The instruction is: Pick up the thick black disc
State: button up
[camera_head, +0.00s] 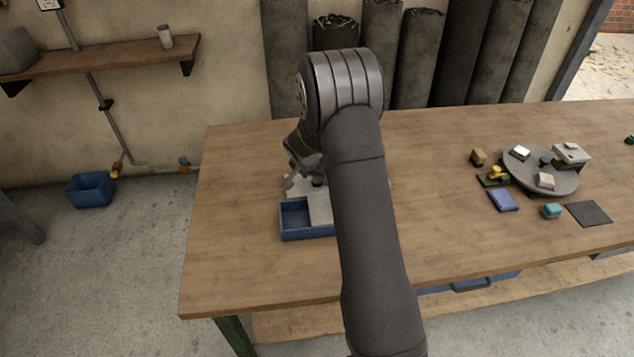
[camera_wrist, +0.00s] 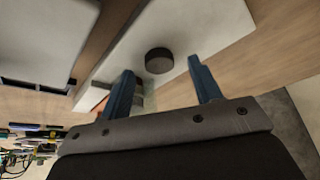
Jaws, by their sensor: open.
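The thick black disc (camera_wrist: 159,60) lies on a pale board (camera_wrist: 205,25) in the wrist view, apart from my gripper. My gripper (camera_wrist: 163,80) is open, with its two blue fingers on either side below the disc in the picture and nothing between them. In the head view, my gripper (camera_head: 300,178) is partly hidden behind my arm, low over the left part of the table. A small dark shape under it may be the disc, but I cannot tell.
A blue tray (camera_head: 296,218) stands in front of my gripper on the wooden table (camera_head: 240,250). A round grey platter (camera_head: 535,180) with several small objects is at the right, near a blue book (camera_head: 502,200) and a dark mat (camera_head: 589,214). Dark rolls (camera_head: 415,60) stand behind the table. The table's left end is clear.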

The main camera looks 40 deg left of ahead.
jog(key=shift+w+f, duration=0.25)
jog(key=shift+f, duration=0.35)
jog(key=c, duration=1.1)
jog(key=shift+o, duration=0.2)
